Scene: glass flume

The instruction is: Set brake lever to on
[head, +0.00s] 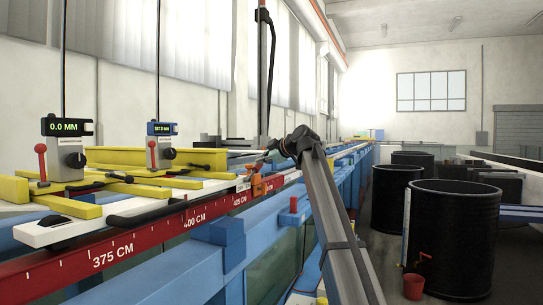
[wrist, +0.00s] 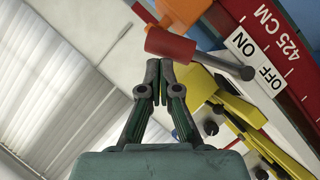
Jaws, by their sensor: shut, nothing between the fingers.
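The brake lever shows in the wrist view as a red grip (wrist: 170,45) on a dark grey rod (wrist: 215,62) that runs right and down to a rounded end. That end lies beside the white ON/OFF plate (wrist: 254,60), close to both words; I cannot tell which setting it marks. An orange block (wrist: 186,12) is just beyond the grip. My gripper (wrist: 159,66) is shut and empty, its fingertips right at the red grip's lower edge in the picture. Whether they touch is unclear. In the head view the lever is too small to make out near the orange part (head: 258,187).
A red scale rail (head: 150,238) runs along the blue flume frame (head: 205,262). Yellow carriage beams (head: 190,157) and two gauges with digital displays (head: 68,128) stand at the left. Black barrels (head: 455,240) stand at the right.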

